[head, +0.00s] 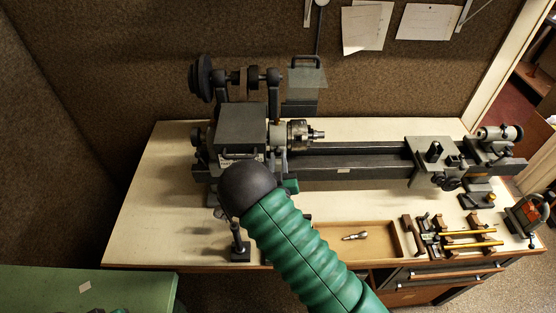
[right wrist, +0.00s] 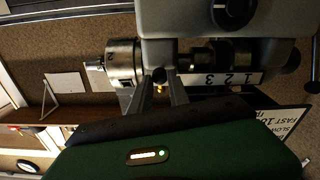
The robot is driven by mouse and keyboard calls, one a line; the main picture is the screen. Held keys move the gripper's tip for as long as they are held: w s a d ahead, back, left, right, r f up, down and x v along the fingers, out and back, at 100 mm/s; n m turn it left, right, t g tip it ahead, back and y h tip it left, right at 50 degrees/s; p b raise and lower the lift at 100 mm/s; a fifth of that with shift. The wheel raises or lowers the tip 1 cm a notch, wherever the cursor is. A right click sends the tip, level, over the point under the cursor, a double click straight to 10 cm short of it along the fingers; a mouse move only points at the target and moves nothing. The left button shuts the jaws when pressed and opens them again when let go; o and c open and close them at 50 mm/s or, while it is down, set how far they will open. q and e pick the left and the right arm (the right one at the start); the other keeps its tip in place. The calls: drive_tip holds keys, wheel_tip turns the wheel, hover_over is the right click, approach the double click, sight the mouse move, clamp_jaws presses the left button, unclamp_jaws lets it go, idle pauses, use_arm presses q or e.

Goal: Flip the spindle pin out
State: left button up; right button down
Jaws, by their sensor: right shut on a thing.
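The lathe headstock (head: 238,135) stands at the left of the bench, with its chuck (head: 298,133) on its right side. My right arm reaches over the bench to the front of the headstock, and its dark wrist hides most of my right gripper in the head view. In the right wrist view, the two grey fingers of my right gripper (right wrist: 159,88) close on the small spindle pin (right wrist: 160,77) beside the chuck (right wrist: 124,62). A small brass-coloured bit shows between the fingers. Most of the pin is hidden by them. My left gripper is in neither view.
The lathe bed (head: 350,165) runs right to the tailstock (head: 490,145). A shallow wooden tray (head: 375,235) with a small metal piece lies in front. Several tools lie in a rack (head: 460,237) at the right. A numbered strip (right wrist: 222,79) is near my fingers.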

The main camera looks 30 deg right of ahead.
drive_tip(key=shift+f, duration=0.15)
drive_tip(key=shift+s+a+f+b, duration=0.25)
drive_tip(key=shift+s+b, duration=0.15)
drive_tip(key=shift+b, duration=0.05)
drive_tip(key=shift+s+a, duration=0.2)
drive_tip(key=shift+s, duration=0.15)
drive_tip(key=shift+s+a+r, duration=0.15)
drive_tip(key=shift+s+r, duration=0.05)
drive_tip(key=shift+r, duration=0.05)
drive_tip(key=c, duration=1.2)
unclamp_jaws()
drive_tip(key=shift+w, duration=0.15)
drive_tip(key=shift+c, duration=0.2)
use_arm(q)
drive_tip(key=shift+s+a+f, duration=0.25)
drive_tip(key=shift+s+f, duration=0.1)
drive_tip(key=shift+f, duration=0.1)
